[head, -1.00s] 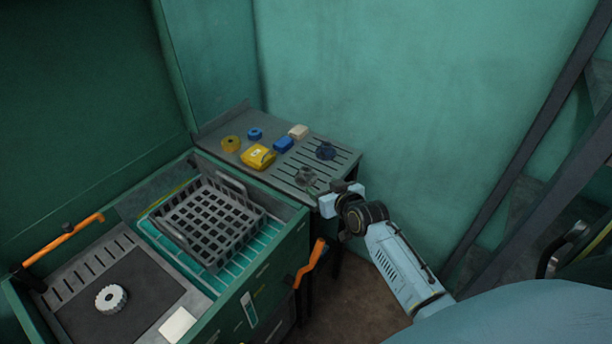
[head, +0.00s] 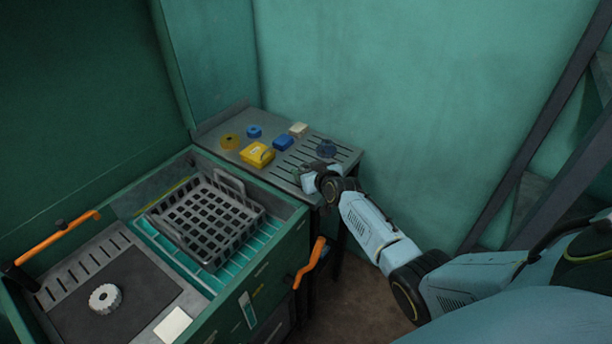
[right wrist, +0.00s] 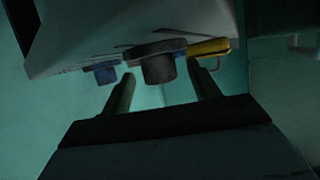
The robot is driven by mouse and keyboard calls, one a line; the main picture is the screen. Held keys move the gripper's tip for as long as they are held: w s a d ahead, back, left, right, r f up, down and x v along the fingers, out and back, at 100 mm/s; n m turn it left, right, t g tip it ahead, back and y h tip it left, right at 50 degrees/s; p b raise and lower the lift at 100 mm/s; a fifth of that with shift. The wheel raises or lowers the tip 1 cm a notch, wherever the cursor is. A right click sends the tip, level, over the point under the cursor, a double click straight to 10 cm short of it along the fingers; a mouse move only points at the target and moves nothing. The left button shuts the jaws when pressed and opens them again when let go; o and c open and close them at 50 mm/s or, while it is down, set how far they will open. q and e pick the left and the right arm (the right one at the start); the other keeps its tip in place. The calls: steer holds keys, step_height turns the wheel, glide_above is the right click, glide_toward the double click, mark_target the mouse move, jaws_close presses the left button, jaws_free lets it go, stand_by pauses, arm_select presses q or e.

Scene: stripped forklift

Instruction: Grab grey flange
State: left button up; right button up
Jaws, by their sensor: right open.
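The grey flange (right wrist: 158,66) shows dark in the right wrist view, a short round piece with a wider rim against the side table's top. It lies between and just beyond the fingertips of my right gripper (right wrist: 162,76), which is open and empty. In the head view my right gripper (head: 304,174) is at the front right part of the side table and hides most of the flange. I cannot tell whether the fingers touch it. My left gripper is not in view.
The side table (head: 283,172) also holds a dark blue part (head: 326,148), a yellow box (head: 257,154), a blue block (head: 283,142), a white block (head: 298,129), a yellow ring (head: 230,141) and a blue ring (head: 254,131). A grey basket (head: 243,187) stands on the left.

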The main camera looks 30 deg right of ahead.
steer(key=shift+x, duration=0.8)
steer(key=c, duration=1.3)
